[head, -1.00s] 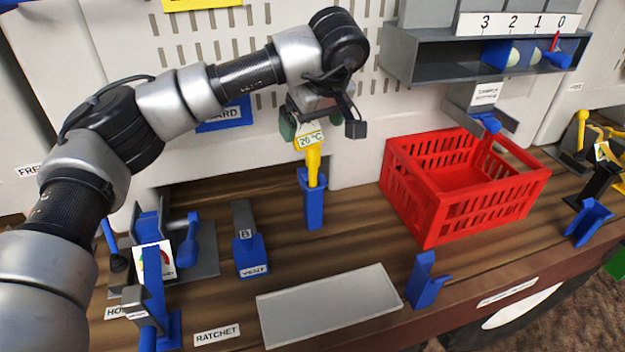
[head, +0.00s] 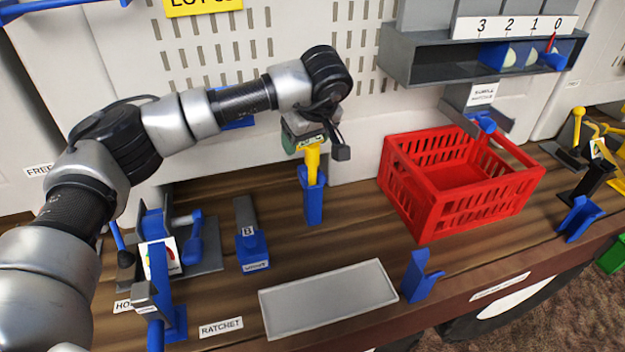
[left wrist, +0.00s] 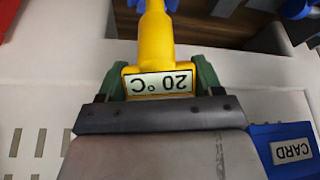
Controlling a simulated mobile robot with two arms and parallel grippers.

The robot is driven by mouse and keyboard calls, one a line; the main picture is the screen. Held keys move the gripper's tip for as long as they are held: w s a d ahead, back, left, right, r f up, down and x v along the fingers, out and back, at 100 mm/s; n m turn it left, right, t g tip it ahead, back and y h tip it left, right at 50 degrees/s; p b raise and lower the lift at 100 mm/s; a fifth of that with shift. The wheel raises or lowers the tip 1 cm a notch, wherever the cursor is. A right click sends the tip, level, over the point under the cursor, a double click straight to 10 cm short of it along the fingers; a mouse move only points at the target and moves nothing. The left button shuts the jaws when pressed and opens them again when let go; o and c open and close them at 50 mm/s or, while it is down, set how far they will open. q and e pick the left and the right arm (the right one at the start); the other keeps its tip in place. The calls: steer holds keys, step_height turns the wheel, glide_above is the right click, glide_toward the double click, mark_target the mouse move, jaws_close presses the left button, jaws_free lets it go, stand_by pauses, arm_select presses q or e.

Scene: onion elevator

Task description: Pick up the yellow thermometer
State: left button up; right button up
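The yellow thermometer (head: 312,163) stands upright in a blue holder (head: 313,203) on the workbench. Its label reads 20 °C. In the left wrist view the thermometer (left wrist: 157,30) points away from the palm, with its label (left wrist: 160,83) close to it. My left gripper (head: 309,147) is at the thermometer's top. Its green fingers (left wrist: 160,80) lie along both sides of the head, with hardly any gap visible. I cannot tell whether they press on it. The stem's lower end is hidden in the holder. My right gripper is not in view.
A red crate (head: 440,208) stands right of the holder. A grey tray (head: 328,298) lies in front. A blue-based block marked B (head: 250,240) and a lever fixture (head: 165,270) are to the left. A grey shelf (head: 430,70) hangs above the crate.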

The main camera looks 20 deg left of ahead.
arm_select(q)
steer(key=c, duration=0.5)
steer(key=shift+o, duration=0.2)
